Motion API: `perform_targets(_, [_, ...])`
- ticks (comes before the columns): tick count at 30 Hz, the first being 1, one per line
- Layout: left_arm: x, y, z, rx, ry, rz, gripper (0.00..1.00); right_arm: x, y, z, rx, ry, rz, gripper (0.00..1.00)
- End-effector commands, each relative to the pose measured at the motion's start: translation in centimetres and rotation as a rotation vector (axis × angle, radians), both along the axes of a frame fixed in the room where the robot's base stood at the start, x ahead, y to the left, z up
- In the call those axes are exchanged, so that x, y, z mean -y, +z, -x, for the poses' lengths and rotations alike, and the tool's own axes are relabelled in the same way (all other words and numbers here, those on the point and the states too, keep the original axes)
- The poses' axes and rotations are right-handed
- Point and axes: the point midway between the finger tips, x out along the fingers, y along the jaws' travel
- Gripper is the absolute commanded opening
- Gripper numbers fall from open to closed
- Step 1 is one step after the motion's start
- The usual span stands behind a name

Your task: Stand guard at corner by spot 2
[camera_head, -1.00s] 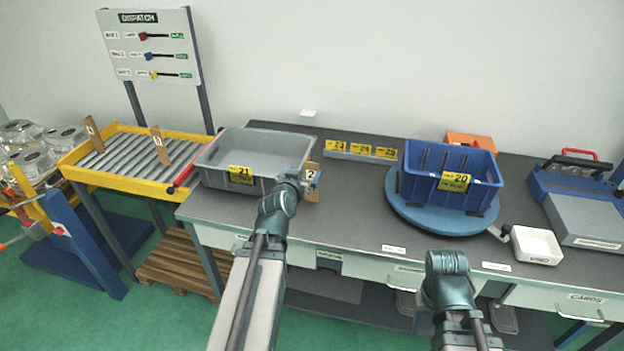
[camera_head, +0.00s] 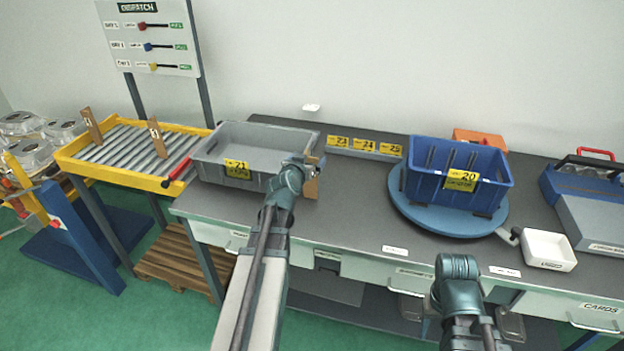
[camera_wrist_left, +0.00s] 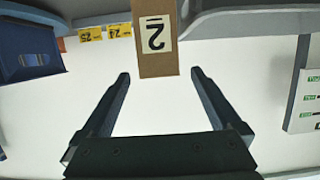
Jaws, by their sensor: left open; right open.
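A brown upright board (camera_head: 312,180) stands at the right front corner of the grey bin (camera_head: 215,183) labelled 21. In the left wrist view the board (camera_wrist_left: 157,62) shows a white label with a 2, upside down. My left gripper (camera_head: 303,163) is at that corner, in front of the board and partly covering it. In the left wrist view my left gripper (camera_wrist_left: 160,76) is open and empty, with the board beyond the fingertips, about midway between them. Contact cannot be told. My right arm shows at the bottom right; its gripper is hidden.
A blue bin (camera_head: 425,190) labelled 20 stands on a round blue turntable (camera_head: 440,222). A yellow-framed roller conveyor (camera_head: 115,172) and a dispatch board (camera_head: 150,45) are at left.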

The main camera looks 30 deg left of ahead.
Motion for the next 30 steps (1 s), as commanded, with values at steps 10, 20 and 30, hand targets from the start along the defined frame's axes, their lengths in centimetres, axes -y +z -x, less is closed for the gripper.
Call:
perform_targets(10, [-1.05,-0.54,-1.15,0.000,0.001,0.000,0.97,0.00,-0.53,0.00,0.000,0.000,0.000,0.50])
perform_targets(20, [-1.02,-0.53,-1.15,0.000,0.001,0.001,0.42,0.00,-0.53,0.00,0.000,0.000,0.000,0.50])
perform_targets(30, [-1.02,-0.53,-1.15,0.000,0.001,0.001,0.00,0.00,-0.53,0.00,0.000,0.000,0.000,0.50])
